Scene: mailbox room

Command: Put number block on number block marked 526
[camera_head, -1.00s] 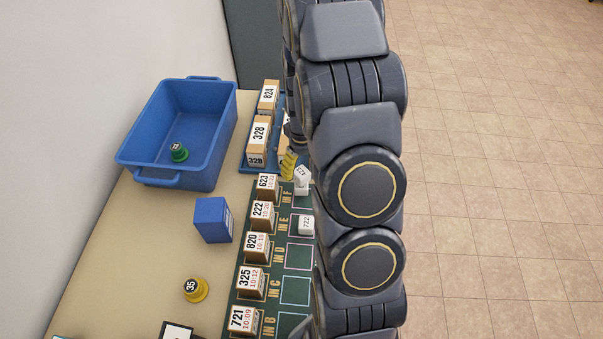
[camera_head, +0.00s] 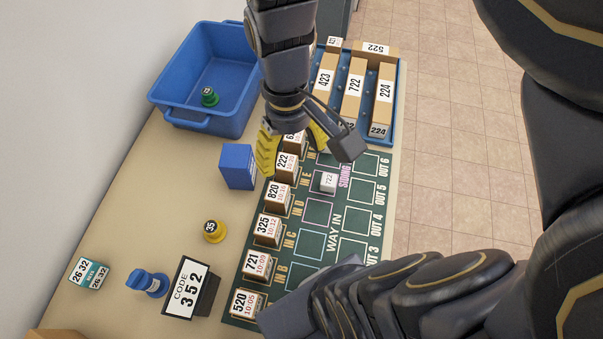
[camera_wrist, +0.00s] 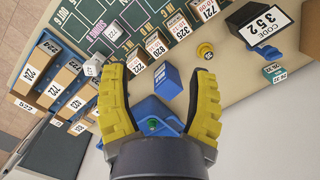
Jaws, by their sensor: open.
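My gripper (camera_head: 292,142) is open, its yellow fingers spread above the row of number blocks near the board's back end. It also shows in the wrist view (camera_wrist: 160,75), with nothing held between the fingers. White-faced number blocks stand along the board's left column: 520 (camera_head: 246,303), 721 (camera_head: 257,264), 325 (camera_head: 268,230), 820 (camera_head: 277,198) and 222 (camera_head: 286,166). A block behind 222 is partly hidden by my gripper. A small white block marked 722 (camera_head: 328,182) sits on the siding column. I cannot read 526 on any block.
A blue tray (camera_head: 399,110) holds long blocks, including 423, 722 and 224. A blue bin (camera_head: 170,114) contains a green piece (camera_head: 210,97). A blue box (camera_head: 238,167), yellow piece (camera_head: 214,231) and code 352 stand (camera_head: 190,287) are left of the board. The right-hand squares look empty.

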